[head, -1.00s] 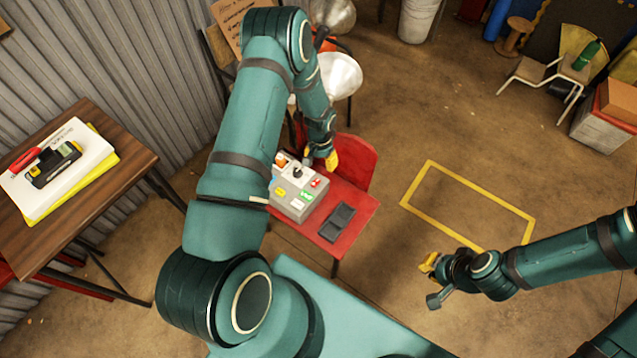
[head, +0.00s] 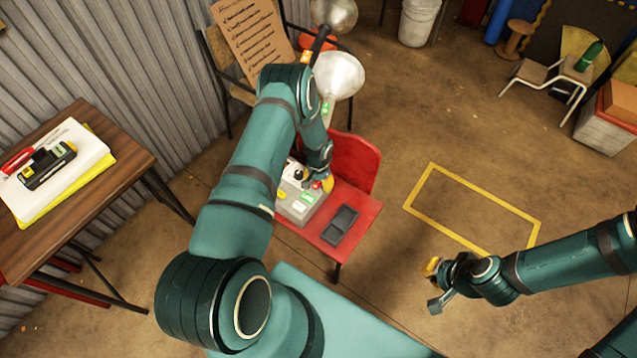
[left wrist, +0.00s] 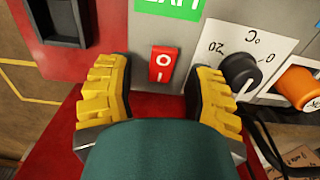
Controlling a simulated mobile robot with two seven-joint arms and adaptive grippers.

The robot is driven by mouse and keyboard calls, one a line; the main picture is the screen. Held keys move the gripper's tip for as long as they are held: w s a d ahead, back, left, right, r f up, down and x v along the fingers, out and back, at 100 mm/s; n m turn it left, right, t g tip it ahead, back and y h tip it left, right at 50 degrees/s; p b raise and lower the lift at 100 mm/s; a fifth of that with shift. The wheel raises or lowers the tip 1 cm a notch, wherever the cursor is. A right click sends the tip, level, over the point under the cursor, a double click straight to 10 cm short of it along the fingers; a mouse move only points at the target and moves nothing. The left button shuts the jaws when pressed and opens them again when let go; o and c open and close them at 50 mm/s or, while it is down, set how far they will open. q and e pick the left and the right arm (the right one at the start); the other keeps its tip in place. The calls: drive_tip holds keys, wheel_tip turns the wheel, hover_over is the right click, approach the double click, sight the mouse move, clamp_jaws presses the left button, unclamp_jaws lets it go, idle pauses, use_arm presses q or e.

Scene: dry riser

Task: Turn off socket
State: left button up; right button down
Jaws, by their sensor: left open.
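A grey control box (head: 291,211) stands on a red chair-like seat. In the left wrist view, a red rocker switch (left wrist: 164,66) marked O and I sits on its face, below a green label (left wrist: 172,10). My left gripper (left wrist: 157,72) is open, with one yellow finger on each side of the switch and nothing held. Whether a finger touches the box is unclear. In the head view, my left gripper (head: 324,184) is over the box's right end, partly hidden by my wrist. My right gripper (head: 434,285) hangs over the floor, away from the box.
A black dial (left wrist: 240,70) and an orange knob (left wrist: 298,88) are right of the switch. A black tray-like item (head: 339,224) lies on the red seat (head: 363,220). A wooden table (head: 120,175) is at left.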

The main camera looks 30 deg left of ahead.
use_arm(q)
drive_tip(key=shift+f, duration=0.2)
clamp_jaws()
drive_tip(key=shift+s, duration=0.1)
drive_tip(key=shift+s+t+p, duration=0.1)
drive_tip(key=shift+t+p, duration=0.3)
drive_tip(key=shift+t, duration=0.4)
drive_tip(key=shift+s+t, duration=0.2)
drive_tip(key=shift+t, duration=1.3)
